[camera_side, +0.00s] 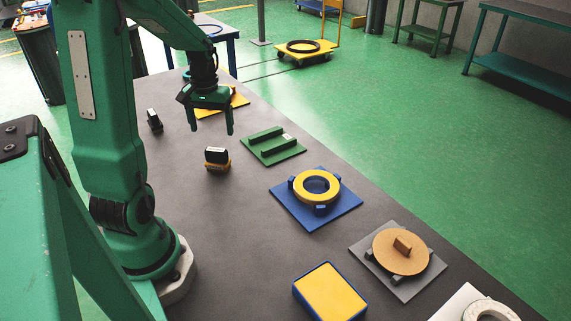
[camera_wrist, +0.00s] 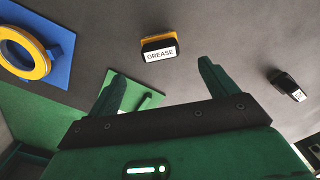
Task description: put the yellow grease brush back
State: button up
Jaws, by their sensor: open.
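The yellow grease brush (camera_side: 217,159), with a black top and a yellow lower part, stands on the dark table. In the wrist view it (camera_wrist: 158,47) shows a white label reading GREASE. My gripper (camera_side: 212,130) is open and empty, above the table and behind the brush in the side view. In the wrist view my two fingers (camera_wrist: 160,75) are apart, and the brush appears beyond the gap between them, touching neither.
A green plate with two raised bars (camera_side: 273,146) lies right of the brush. A small black object (camera_side: 154,121) stands left. A yellow plate (camera_side: 237,101) is partly behind my gripper. A blue plate with a yellow ring (camera_side: 315,187) and a grey plate with a tan disc (camera_side: 400,252) lie nearer.

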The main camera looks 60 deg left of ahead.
dwell(0.3)
jog(key=w+d+r+m+t+y, duration=0.1)
jog(key=d+r+m, duration=0.1)
jog(key=d+r, duration=0.35)
jog(key=d+r+m+t, duration=0.2)
jog(key=d+r, duration=0.1)
jog(key=d, duration=0.5)
jog(key=s+d+r+m+t, duration=0.1)
jog(key=s+d+m, duration=0.1)
jog(key=d, duration=0.3)
jog(key=s+d+r+m+t+h, duration=0.1)
jog(key=s+d+r+m, duration=0.1)
jog(key=d, duration=0.4)
jog(key=shift+s+d+r+m+t, duration=0.2)
jog(key=shift+s+r+m+t, duration=0.1)
jog(key=shift+s+m, duration=0.2)
